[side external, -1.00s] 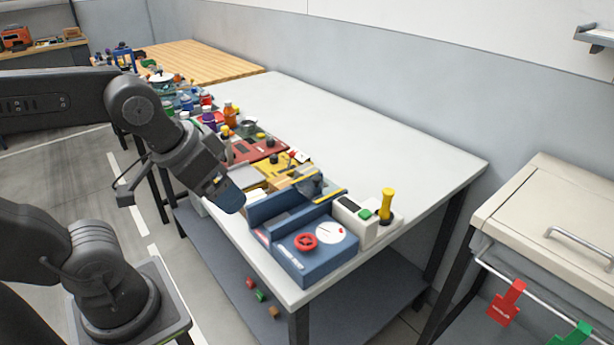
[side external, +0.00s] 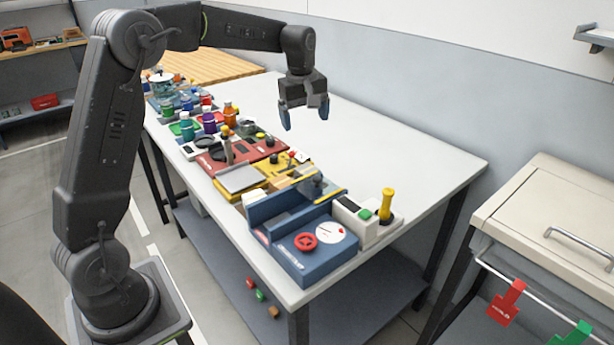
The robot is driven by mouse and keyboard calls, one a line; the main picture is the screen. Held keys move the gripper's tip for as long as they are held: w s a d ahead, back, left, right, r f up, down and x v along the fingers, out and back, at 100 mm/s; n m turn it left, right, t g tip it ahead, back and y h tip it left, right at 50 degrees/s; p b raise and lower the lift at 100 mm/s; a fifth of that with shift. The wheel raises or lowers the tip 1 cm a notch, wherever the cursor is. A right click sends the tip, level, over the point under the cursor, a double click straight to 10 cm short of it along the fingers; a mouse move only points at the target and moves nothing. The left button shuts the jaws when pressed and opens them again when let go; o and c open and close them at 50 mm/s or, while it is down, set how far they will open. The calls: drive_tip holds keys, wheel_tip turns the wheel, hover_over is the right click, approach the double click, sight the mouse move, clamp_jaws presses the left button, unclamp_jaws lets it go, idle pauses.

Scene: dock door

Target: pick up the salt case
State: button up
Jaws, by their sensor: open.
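My gripper (side external: 305,113) hangs above the bare back part of the white table. It points down, with its two blue fingertips apart and nothing between them. I cannot tell which thing is the salt case; no readable label shows it. Along the table's left side stand several small jars and devices, to the left of and below my gripper in the picture. Among them are a purple jar (side external: 208,122), an orange jar (side external: 229,114) and a red panel (side external: 262,153). My gripper touches none of them.
A blue device (side external: 308,259) with a red knob stands at the table's front corner, beside a white unit with a yellow handle (side external: 386,204). The white table (side external: 400,145) is clear on its right side. A cream cabinet (side external: 560,205) stands at the right.

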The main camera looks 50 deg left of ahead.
sight(307, 169)
drive_tip(key=w+a+f+n, duration=0.1)
drive_tip(key=a+f, duration=0.1)
drive_tip(key=f, duration=0.3)
drive_tip(key=w+a+f+n, duration=0.1)
drive_tip(key=w+a+f, duration=0.1)
drive_tip(key=f, duration=0.3)
drive_tip(key=w+a+f+n+g, duration=0.1)
drive_tip(key=f+n, duration=0.1)
drive_tip(key=f, duration=0.3)
drive_tip(key=shift+w+a+f, duration=0.15)
drive_tip(key=shift+w+a, duration=0.2)
drive_tip(key=shift+a, duration=0.05)
drive_tip(key=shift+w+d+f, duration=0.1)
drive_tip(key=shift+f, duration=1.3)
drive_tip(key=shift+d+f, duration=0.1)
drive_tip(key=shift+f, duration=1.25)
drive_tip(key=c, duration=1.1)
